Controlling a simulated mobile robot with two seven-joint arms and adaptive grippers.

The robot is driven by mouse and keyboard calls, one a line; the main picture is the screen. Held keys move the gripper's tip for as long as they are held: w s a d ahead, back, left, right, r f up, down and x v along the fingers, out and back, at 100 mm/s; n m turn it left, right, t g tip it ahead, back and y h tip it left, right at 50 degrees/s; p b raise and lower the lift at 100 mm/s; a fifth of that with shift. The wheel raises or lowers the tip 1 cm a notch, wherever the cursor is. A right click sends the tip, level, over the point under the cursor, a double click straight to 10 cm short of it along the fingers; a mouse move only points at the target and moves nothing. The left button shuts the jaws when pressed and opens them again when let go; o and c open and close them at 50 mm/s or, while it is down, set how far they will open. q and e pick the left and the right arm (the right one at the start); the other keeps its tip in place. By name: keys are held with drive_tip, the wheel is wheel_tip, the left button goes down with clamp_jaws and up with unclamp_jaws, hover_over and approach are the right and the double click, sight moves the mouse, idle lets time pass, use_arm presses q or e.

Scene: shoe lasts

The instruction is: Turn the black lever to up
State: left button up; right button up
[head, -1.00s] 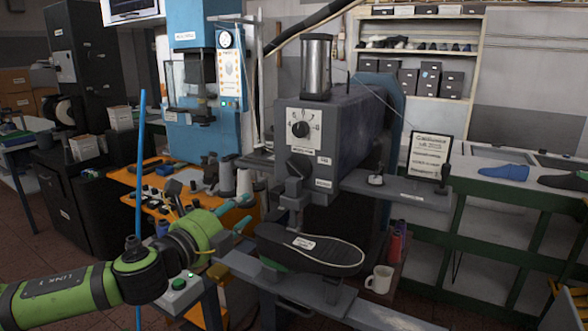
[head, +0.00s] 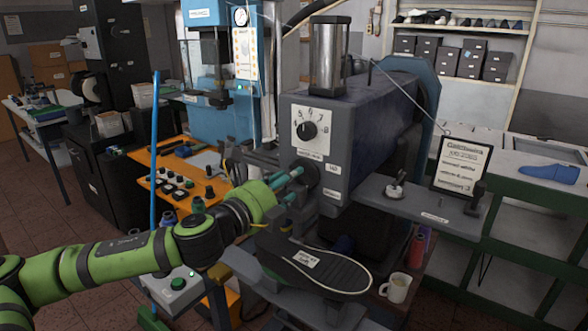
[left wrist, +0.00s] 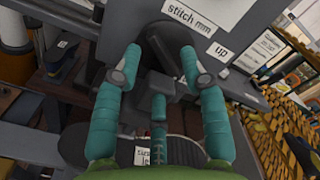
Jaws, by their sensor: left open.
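The black lever (left wrist: 168,60) is on the front of the grey sewing machine (head: 372,125), below its dial. In the left wrist view it is a dark bar at a round hub, slanted, beside a white "up" label (left wrist: 220,52). My left gripper (head: 293,185) is open in front of the lever. Its teal fingers (left wrist: 160,58) stand on either side of the lever; I cannot tell whether either touches it. In the head view the fingers partly hide the lever. My right gripper is not in view.
A black shoe sole (head: 318,268) lies on the machine's arm below my gripper. A white mug (head: 396,288) stands to its right. A framed sign (head: 462,165) is on the side ledge. An orange bench (head: 175,180) with small parts is behind my arm.

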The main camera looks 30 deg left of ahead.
sight(302, 175)
use_arm(q)
drive_tip(key=shift+w+d+p, duration=0.15)
drive_tip(key=shift+w+p, duration=0.2)
drive_tip(key=shift+w, duration=0.9)
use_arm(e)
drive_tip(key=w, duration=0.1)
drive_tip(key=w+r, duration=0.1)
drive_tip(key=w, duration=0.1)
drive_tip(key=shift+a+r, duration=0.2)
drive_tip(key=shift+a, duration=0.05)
use_arm(q)
clamp_jaws()
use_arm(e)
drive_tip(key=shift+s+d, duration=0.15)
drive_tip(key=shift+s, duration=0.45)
